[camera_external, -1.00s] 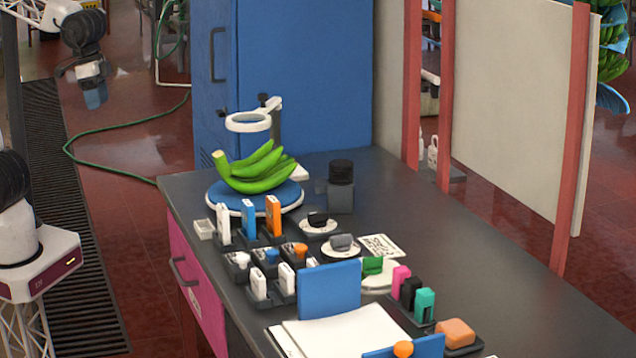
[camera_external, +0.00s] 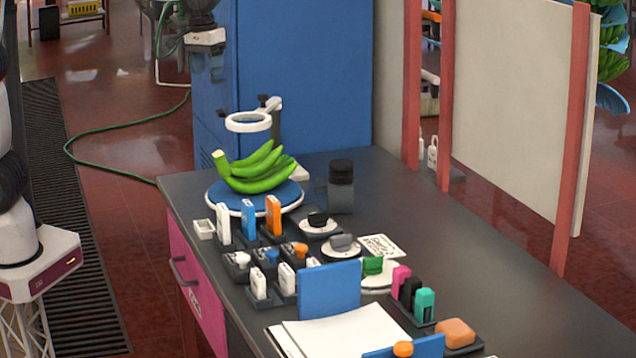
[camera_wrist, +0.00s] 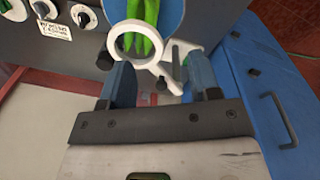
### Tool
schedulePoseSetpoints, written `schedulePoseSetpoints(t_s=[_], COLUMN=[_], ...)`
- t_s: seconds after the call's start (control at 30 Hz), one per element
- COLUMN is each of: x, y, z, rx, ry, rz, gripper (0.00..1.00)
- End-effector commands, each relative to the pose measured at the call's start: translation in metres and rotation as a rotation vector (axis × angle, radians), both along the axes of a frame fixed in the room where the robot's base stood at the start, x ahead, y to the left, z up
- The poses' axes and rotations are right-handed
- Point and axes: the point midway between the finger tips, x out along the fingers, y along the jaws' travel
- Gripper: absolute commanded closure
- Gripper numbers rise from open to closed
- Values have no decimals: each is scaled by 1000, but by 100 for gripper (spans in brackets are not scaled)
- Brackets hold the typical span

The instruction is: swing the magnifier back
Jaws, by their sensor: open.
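The magnifier (camera_external: 249,129) is a white ring on a short arm with dark knobs, carried by a post at the far end of the bench. Its ring hangs over a green banana bunch (camera_external: 262,184) on a round blue plate with a pale rim (camera_external: 228,205). My gripper (camera_external: 217,68) has blue fingers and is above and left of the ring, in front of the blue cabinet, apart from the magnifier. In the wrist view the open fingers (camera_wrist: 158,66) point toward the magnifier ring (camera_wrist: 112,44), with its white arm showing between them. Nothing is held.
The blue cabinet (camera_external: 305,75) stands behind the bench (camera_external: 450,240). A dark jar (camera_external: 341,188) is right of the bananas. Several small holders, dials and a blue upright panel (camera_external: 329,290) crowd the nearer left of the bench. The bench's right side is clear.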

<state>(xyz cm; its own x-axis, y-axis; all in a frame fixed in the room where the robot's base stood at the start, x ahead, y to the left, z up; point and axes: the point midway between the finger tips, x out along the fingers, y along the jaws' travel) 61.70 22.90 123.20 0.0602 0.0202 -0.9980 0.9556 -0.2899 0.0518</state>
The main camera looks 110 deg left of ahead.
Motion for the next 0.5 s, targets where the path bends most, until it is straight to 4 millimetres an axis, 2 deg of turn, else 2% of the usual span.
schedulePoseSetpoints(t_s=[0.03, 0.3, 0.5], x=[9, 51, 70], y=[14, 86, 128], z=[-2, -10, -17], rx=[-4, -22, -32], ry=[6, 32, 48], rz=[43, 287, 424], gripper=[43, 43, 43])
